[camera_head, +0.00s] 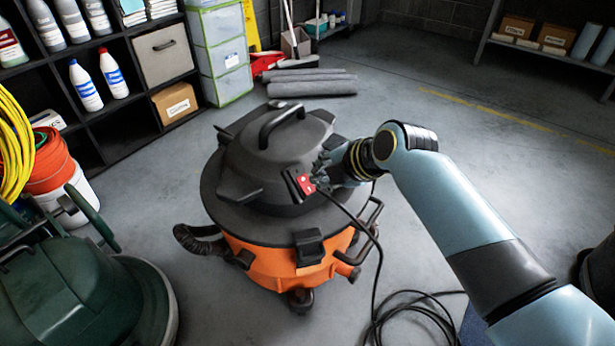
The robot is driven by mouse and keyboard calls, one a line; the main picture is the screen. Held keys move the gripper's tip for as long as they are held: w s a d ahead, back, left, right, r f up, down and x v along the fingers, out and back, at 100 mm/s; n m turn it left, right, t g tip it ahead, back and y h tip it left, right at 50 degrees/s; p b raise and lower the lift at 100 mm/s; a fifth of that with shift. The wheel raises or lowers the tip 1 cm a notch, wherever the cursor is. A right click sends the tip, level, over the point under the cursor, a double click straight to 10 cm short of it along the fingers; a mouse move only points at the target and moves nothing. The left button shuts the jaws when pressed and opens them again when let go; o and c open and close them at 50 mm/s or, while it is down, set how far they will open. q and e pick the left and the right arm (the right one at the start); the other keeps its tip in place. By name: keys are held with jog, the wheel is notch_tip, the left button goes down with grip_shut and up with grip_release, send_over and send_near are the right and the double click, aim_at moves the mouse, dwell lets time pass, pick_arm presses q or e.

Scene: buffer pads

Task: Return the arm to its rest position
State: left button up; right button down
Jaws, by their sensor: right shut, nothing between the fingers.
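My right arm reaches in from the lower right. Its right gripper (318,174) is shut and empty over the near right side of the vacuum's black lid. The orange and black canister vacuum (270,262) stands upright on the floor in the middle of the view. A small red switch plate (305,184) on the vacuum shows right beside the fingertips; I cannot tell whether they touch it. My left gripper is not in view.
A green floor machine (75,290) stands at the lower left. Black shelves (128,128) hold bottles and boxes at the upper left. A black cable (412,308) lies coiled on the floor below my arm. The floor at the upper right is clear.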

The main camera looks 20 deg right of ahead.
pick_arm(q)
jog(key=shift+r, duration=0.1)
pick_arm(e)
jog(key=shift+s, duration=0.1)
dwell(0.3)
jog(key=s+d+f+m+g+h+p, duration=0.1)
jog(key=s+d+f+m+g+p, duration=0.15)
jog(key=s+f, duration=1)
jog(key=s+d+f+m+g+h+p, duration=0.1)
jog(key=s+d+f+m+g+p, duration=0.2)
jog(key=s+f, duration=0.9)
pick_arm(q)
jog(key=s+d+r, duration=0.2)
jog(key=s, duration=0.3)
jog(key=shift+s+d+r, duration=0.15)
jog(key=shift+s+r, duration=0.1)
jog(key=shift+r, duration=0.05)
pick_arm(e)
jog(key=s+d+f+m+g+h, duration=0.1)
jog(key=s+d+m, duration=0.3)
jog(key=s+m, duration=0.4)
jog(key=s+d+f+m+g+h, duration=0.1)
jog(key=s+d+f+m, duration=0.2)
jog(key=s+m, duration=0.6)
jog(key=s+d, duration=0.1)
jog(key=s, duration=1.1)
jog(key=shift+s+h, duration=0.25)
jog(key=shift+h, duration=0.05)
